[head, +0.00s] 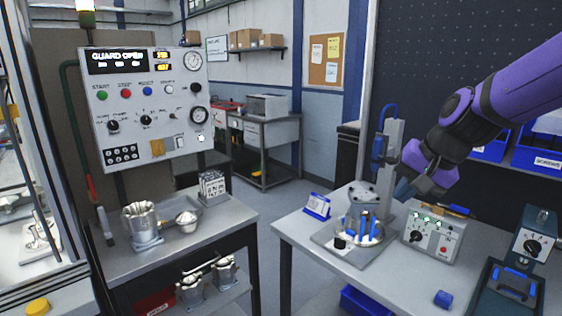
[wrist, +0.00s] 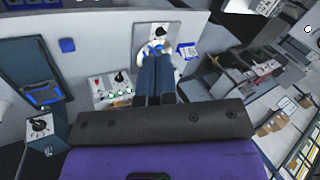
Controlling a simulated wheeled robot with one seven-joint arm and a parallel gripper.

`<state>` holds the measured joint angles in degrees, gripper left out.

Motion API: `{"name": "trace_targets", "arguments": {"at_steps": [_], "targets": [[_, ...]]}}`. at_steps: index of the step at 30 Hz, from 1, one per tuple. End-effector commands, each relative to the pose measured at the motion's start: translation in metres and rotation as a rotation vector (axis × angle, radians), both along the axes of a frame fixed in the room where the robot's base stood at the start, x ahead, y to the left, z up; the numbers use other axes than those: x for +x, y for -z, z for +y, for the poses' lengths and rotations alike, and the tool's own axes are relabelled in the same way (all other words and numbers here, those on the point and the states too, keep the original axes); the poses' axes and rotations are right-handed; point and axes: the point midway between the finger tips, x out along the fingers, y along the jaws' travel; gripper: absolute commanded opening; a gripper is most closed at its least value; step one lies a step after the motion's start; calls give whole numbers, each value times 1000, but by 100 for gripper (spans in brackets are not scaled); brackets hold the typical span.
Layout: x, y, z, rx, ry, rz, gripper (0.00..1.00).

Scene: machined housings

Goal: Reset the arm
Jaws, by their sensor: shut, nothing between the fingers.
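My purple and black arm reaches in from the upper right in the head view. My gripper (head: 404,188) is shut and empty, held in the air above the right-hand table, close to a round fixture (head: 365,207) with blue pins. The wrist view shows the gripper's two dark blue fingers (wrist: 160,98) together, with nothing between them. The fixture (wrist: 157,38) shows beyond the fingertips there, partly hidden by them. I cannot tell the exact gap between the gripper and the fixture.
A grey control box (head: 432,234) with knobs and lit buttons stands right of the fixture. A blue block (head: 443,299) lies near the table's front edge. A left table (head: 185,255) holds metal housings. An open floor gap (head: 262,235) lies between the tables.

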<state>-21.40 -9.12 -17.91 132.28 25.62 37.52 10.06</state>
Motion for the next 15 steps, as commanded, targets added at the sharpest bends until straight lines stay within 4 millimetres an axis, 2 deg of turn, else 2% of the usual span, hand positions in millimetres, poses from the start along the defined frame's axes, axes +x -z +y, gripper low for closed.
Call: {"name": "trace_targets", "arguments": {"at_steps": [1, 6, 15], "targets": [[-15, -10, -7, -13, -25, -20, 0], [-65, -32, -24, -96, -127, -78, 0], [-150, -50, -51, -318, -261, -160, 0]]}}
